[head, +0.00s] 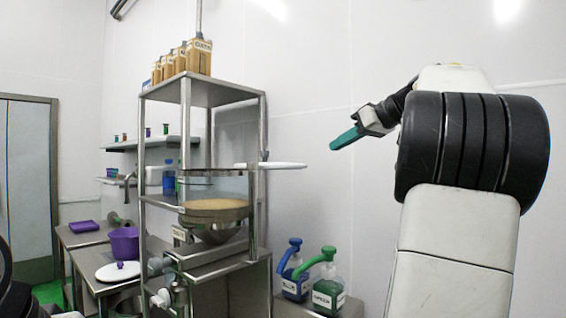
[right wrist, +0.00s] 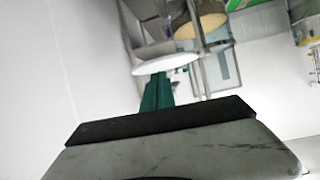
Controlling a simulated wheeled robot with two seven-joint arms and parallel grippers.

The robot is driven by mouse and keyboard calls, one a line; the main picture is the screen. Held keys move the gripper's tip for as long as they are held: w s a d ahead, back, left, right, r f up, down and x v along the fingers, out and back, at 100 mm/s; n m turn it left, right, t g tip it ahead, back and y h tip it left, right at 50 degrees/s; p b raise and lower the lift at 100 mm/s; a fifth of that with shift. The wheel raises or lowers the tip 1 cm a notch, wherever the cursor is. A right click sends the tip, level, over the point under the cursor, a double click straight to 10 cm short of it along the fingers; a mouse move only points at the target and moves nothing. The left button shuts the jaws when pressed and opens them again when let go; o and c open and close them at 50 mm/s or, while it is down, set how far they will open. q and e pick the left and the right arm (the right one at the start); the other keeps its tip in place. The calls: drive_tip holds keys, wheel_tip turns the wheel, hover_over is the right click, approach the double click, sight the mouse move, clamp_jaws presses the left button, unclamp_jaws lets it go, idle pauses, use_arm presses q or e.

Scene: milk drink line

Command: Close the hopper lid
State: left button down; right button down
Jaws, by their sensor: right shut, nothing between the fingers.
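The hopper (head: 215,192) is a clear-walled bowl on the steel frame, with tan powder inside. Its lid (head: 285,165) is a flat white disc, seen nearly edge-on. It lies level at about rim height, out to the right of the hopper, leaving most of the top uncovered. My right gripper (head: 346,138) has teal fingers, shut and empty, apart from the lid to its upper right. In the right wrist view the fingers (right wrist: 155,93) point toward the lid (right wrist: 165,64), with the hopper (right wrist: 202,26) beyond. My left gripper is not in view.
A steel frame post (head: 262,125) stands beside the hopper. Cartons (head: 198,58) line the top shelf. Blue (head: 295,285) and green-topped (head: 327,295) bottles stand below the lid. A purple bucket (head: 124,245) is at left. Space between my right gripper and the lid is clear.

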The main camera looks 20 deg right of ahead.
approach(298, 165)
drive_tip(key=x, duration=0.7)
drive_tip(key=shift+s, duration=0.1)
drive_tip(key=shift+n, duration=0.3)
